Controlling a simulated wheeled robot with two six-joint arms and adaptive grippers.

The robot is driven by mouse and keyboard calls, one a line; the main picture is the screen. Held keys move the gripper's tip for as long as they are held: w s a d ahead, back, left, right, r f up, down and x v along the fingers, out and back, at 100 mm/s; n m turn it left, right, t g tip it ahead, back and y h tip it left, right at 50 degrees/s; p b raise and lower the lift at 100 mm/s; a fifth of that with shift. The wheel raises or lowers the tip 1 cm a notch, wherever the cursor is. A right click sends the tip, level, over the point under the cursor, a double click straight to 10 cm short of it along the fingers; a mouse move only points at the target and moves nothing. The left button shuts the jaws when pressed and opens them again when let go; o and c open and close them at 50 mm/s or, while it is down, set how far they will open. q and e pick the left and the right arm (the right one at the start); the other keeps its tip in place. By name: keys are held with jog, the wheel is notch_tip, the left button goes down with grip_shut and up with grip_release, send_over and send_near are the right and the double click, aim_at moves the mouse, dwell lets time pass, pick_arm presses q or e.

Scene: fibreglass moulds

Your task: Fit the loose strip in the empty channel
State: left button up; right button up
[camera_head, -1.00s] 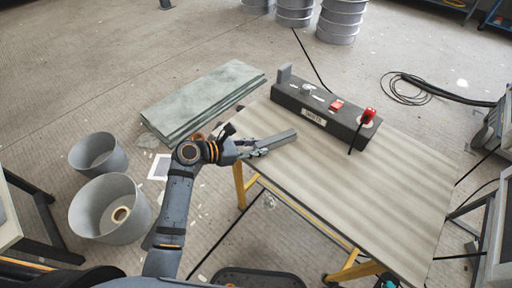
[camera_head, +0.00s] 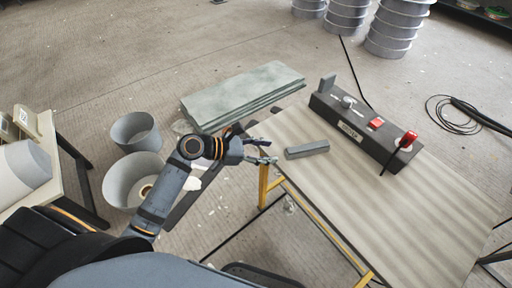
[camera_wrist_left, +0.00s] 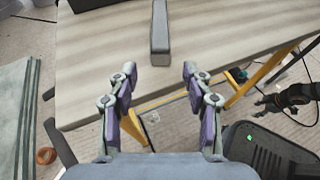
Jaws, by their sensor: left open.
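The loose strip, a short grey bar (camera_head: 307,149), lies on the table top near its left edge. In the left wrist view the strip (camera_wrist_left: 160,32) lies straight ahead, in line with the gap between my fingers. My left gripper (camera_head: 270,151) is open and empty at the table's left edge, a little short of the strip's near end. Both its fingers (camera_wrist_left: 160,76) show apart in the wrist view. A dark jointed part at the right of that view looks like my right gripper (camera_wrist_left: 288,97); its jaws are unclear. I cannot make out an empty channel.
A dark box (camera_head: 362,128) with a label, a knob and red parts stands along the table's (camera_head: 400,210) far edge. Greenish slabs (camera_head: 243,95) lie beyond the left edge. Two grey buckets (camera_head: 130,180) stand on the floor at left. The table's middle is clear.

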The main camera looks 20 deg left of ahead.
pick_arm(q)
jog(key=shift+p+v, duration=0.35)
jog(key=shift+v, duration=1.8)
pick_arm(e)
jog(key=shift+s+r, duration=0.1)
jog(key=shift+s, duration=0.7)
pick_arm(q)
jog(key=s+a+f+m+y, duration=0.1)
jog(key=a+f+m+y, duration=0.3)
jog(key=f, duration=0.6)
jog(key=s+a+f+y, duration=0.1)
jog(key=a+f+y, duration=0.1)
jog(key=a+f, duration=0.6)
jog(key=s+a+f+m+y, duration=0.1)
jog(key=a+f+m+y, duration=0.15)
jog(key=f, duration=0.95)
jog(key=s+f+m+g+y, duration=0.2)
jog(key=s+f+m, duration=0.7)
jog(key=s, duration=0.6)
jog(key=s+f+m+g+y, duration=0.1)
jog(key=s+f+m+g, duration=0.3)
jog(key=s+f+m, duration=0.5)
jog(key=s+f, duration=0.3)
jog(key=s, duration=0.3)
jog(key=shift+d+f+y, duration=0.3)
jog(key=shift+d+y, duration=0.05)
